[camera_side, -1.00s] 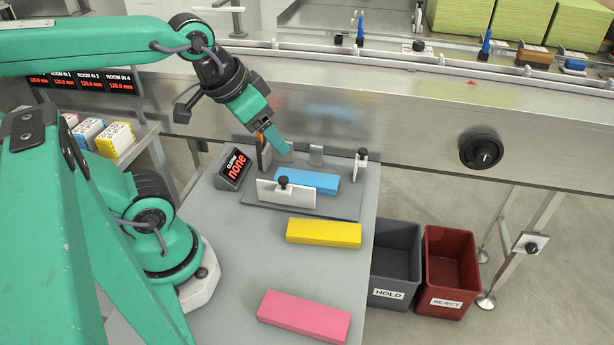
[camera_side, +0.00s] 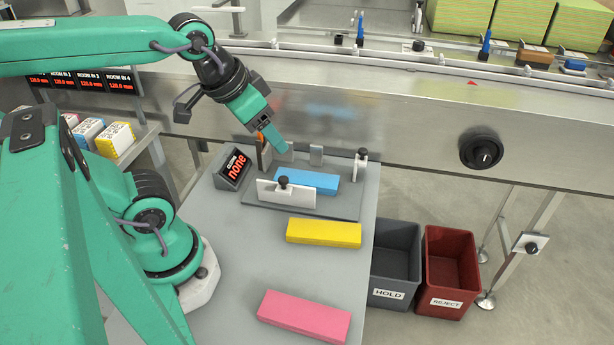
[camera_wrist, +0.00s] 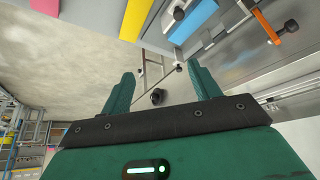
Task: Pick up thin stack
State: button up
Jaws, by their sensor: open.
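A blue block-shaped stack (camera_side: 307,180) lies in a fixture of upright plates on the grey table. A yellow stack (camera_side: 323,233) lies in front of it, and a pink stack (camera_side: 304,316) lies nearest the front edge. I cannot tell which is the thin one. The wrist view shows blue (camera_wrist: 196,18), yellow (camera_wrist: 136,18) and pink (camera_wrist: 46,6) at its top edge. My gripper (camera_side: 276,143) is above the back of the fixture, behind the blue stack. Its two fingers are apart and empty in the wrist view (camera_wrist: 160,82).
The fixture has a white front plate (camera_side: 286,195) with a black knob. A display (camera_side: 234,166) reading "none" stands left of it. A grey HOLD bin (camera_side: 389,294) and a red REJECT bin (camera_side: 447,301) stand right of the table. A steel conveyor wall (camera_side: 400,110) runs behind.

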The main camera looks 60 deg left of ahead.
jog(key=shift+w, duration=0.1)
jog(key=m+g, duration=0.5)
jog(key=m, duration=0.2)
send_over(324, 229)
notch_tip(324, 229, down, 15)
jog(key=shift+w+d+f+m+g, duration=0.15)
jog(key=shift+f+m, duration=0.1)
jog(key=shift+f, duration=0.2)
jog(key=shift+s+d+f+m+g, duration=0.15)
jog(key=shift+f+m, duration=0.1)
jog(key=shift+f, duration=0.15)
jog(key=shift+w+a, duration=0.1)
jog(key=shift+f, duration=1.25)
jog(key=shift+f, duration=0.15)
jog(key=shift+a+f, duration=0.15)
jog(key=shift+f, duration=2.3)
